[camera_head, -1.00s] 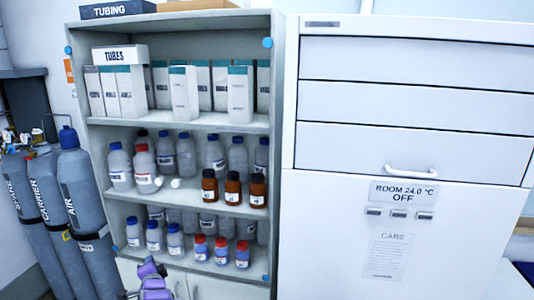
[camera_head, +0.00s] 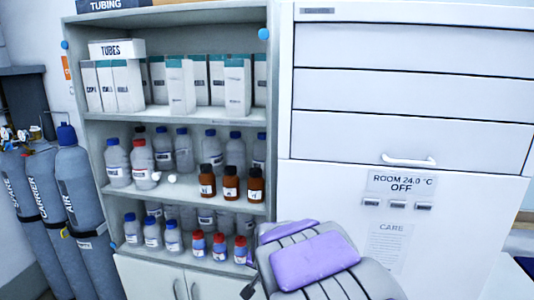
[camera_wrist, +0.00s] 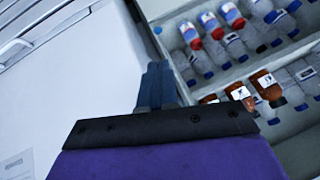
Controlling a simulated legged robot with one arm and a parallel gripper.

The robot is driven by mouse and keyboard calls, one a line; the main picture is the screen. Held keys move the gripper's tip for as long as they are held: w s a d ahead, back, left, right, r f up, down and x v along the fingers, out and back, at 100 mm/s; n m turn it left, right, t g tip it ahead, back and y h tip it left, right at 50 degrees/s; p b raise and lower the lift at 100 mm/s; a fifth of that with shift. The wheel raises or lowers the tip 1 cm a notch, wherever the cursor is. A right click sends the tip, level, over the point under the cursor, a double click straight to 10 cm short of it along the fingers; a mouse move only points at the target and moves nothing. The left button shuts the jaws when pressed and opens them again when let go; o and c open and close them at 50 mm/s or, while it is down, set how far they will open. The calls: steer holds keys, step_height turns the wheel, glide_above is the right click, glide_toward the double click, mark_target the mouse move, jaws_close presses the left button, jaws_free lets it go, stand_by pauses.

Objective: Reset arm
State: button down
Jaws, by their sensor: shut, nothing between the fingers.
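My arm, grey with purple pads (camera_head: 312,262), shows at the bottom of the head view, in front of the lower right of the shelf and the white unit's left edge. My gripper (camera_wrist: 157,72) shows in the wrist view as two dark blue fingers pressed together, with nothing between them. It points toward the seam between the white unit and the bottle shelf. The fingertips cannot be made out in the head view.
The open shelf (camera_head: 190,120) holds boxes, brown bottles (camera_head: 231,184) and several capped bottles. The white unit (camera_head: 405,140) with drawers and a handle (camera_head: 409,160) stands to its right. Gas cylinders (camera_head: 80,195) stand at the left.

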steer(key=s+d+n+g, duration=0.1)
steer(key=s+d+g, duration=0.2)
steer(key=s, duration=1)
steer(key=s+d+f+n+g+b, duration=0.1)
steer(key=s+d, duration=0.6)
steer(key=s, duration=0.7)
steer(key=s+d+n+g+h+b, duration=0.1)
steer(key=s+d+g, duration=0.3)
steer(key=s, duration=1)
steer(key=shift+s+d+f+n+g, duration=0.15)
steer(key=shift+d+f+n+g, duration=0.2)
steer(key=shift+d+n, duration=0.2)
